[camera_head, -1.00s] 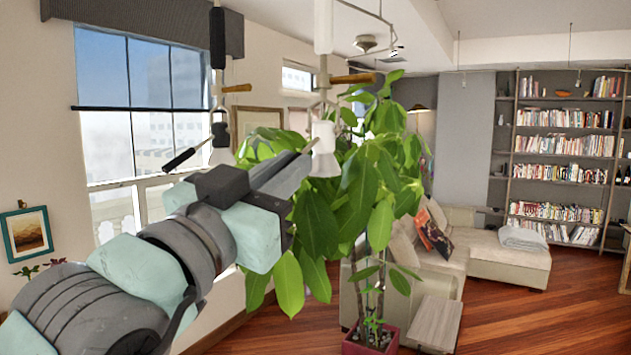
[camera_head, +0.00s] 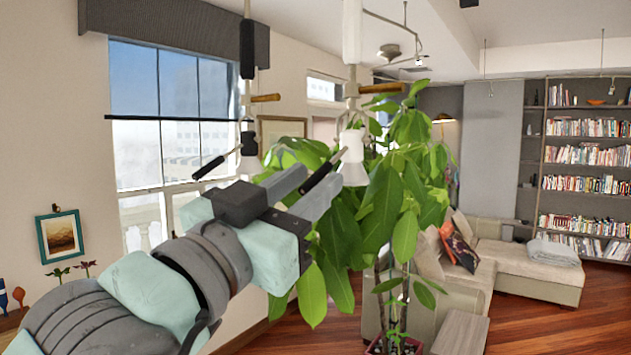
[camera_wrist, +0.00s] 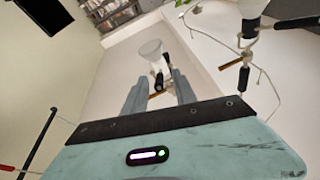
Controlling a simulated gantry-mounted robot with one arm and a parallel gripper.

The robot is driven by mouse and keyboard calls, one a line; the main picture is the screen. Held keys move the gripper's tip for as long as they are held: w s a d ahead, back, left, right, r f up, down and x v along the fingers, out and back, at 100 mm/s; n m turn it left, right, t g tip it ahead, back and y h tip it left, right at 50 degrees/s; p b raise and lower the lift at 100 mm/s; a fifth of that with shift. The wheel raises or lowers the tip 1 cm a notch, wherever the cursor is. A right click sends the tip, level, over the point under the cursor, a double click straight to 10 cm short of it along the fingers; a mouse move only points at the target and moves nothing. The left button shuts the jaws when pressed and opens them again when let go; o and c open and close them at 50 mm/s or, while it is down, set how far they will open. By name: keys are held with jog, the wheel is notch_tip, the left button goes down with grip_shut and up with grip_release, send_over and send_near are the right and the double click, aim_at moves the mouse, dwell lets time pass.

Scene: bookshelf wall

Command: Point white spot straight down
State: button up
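The white spot (camera_head: 354,165) hangs from a white rod in the head view. Its shade opens downward and looks nearly upright. A slim black handle (camera_head: 321,178) slants down and left from it. My gripper (camera_head: 322,190) reaches up to the spot from the lower left, its two fingers apart. In the wrist view, my gripper (camera_wrist: 160,92) shows its fingers on either side of the black handle (camera_wrist: 160,80), with gaps visible. The spot's pale shade (camera_wrist: 152,52) is just beyond the fingertips. I cannot tell whether either finger touches the handle.
A second spot with a black body (camera_head: 249,145) hangs to the left, its own black handle sticking out. A tall leafy plant (camera_head: 385,215) stands close behind and right of my gripper. A window (camera_head: 160,110) is at left; sofa (camera_head: 555,265) and bookshelves are far right.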

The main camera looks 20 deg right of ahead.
jog(key=b+v, duration=0.1)
jog(key=v, duration=0.8)
jog(key=shift+b, duration=0.35)
